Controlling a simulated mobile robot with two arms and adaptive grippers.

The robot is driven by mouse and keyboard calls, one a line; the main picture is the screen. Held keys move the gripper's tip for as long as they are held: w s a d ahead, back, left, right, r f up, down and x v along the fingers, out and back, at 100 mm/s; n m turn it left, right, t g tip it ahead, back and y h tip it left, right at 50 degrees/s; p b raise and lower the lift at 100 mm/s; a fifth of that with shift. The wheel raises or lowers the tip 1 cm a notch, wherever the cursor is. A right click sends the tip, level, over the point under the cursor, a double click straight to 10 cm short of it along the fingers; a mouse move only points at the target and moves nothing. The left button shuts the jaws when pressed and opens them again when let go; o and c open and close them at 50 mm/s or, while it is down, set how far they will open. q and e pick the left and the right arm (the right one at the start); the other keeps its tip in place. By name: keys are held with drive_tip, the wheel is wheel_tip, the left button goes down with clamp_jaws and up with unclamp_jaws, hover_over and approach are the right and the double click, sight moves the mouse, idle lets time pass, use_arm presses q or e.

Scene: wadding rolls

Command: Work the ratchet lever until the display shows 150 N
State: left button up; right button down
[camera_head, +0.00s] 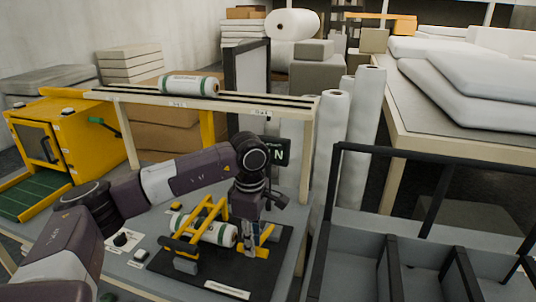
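A dark display (280,153) stands behind my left wrist; only an "N" shows and the number is hidden. A black base plate (205,274) on the grey bench carries a yellow frame (190,226) around a white roll with green bands (219,233). A yellow lever-like part (265,238) stands at the right of this fixture; I cannot tell for sure that it is the ratchet lever. My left gripper (252,246) points down right beside this part, and its finger opening is too small to judge. My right gripper is out of view.
A wooden-legged shelf (255,105) spans the bench behind and bears another white roll (189,85). A yellow machine (65,137) stands at the left. A black-framed divided bin (373,150) is close on the right. Small knobs sit at the bench's front left.

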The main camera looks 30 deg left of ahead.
use_arm(q)
drive_tip(key=f+b, duration=0.1)
drive_tip(key=s+f+b, duration=0.1)
drive_tip(key=f, duration=0.1)
drive_tip(key=s+f+b, duration=0.1)
drive_tip(key=shift+d+f, duration=0.2)
drive_tip(key=shift+f, duration=0.05)
drive_tip(key=shift+w+r, duration=0.1)
drive_tip(key=shift+w+a+r+p, duration=0.1)
drive_tip(key=shift+w+r+p, duration=0.4)
drive_tip(key=shift+r+p, duration=0.9)
drive_tip(key=shift+w+a+r+p, duration=0.15)
drive_tip(key=shift+w+r+p, duration=0.5)
drive_tip(key=shift+r, duration=1.35)
drive_tip(key=shift+w+a+r+p, duration=0.1)
drive_tip(key=shift+w+r+p, duration=0.3)
drive_tip(key=shift+r+p, duration=1.05)
drive_tip(key=shift+r+b, duration=0.25)
drive_tip(key=shift+b, duration=0.05)
wheel_tip(320, 180, up, 6)
drive_tip(key=p, duration=0.4)
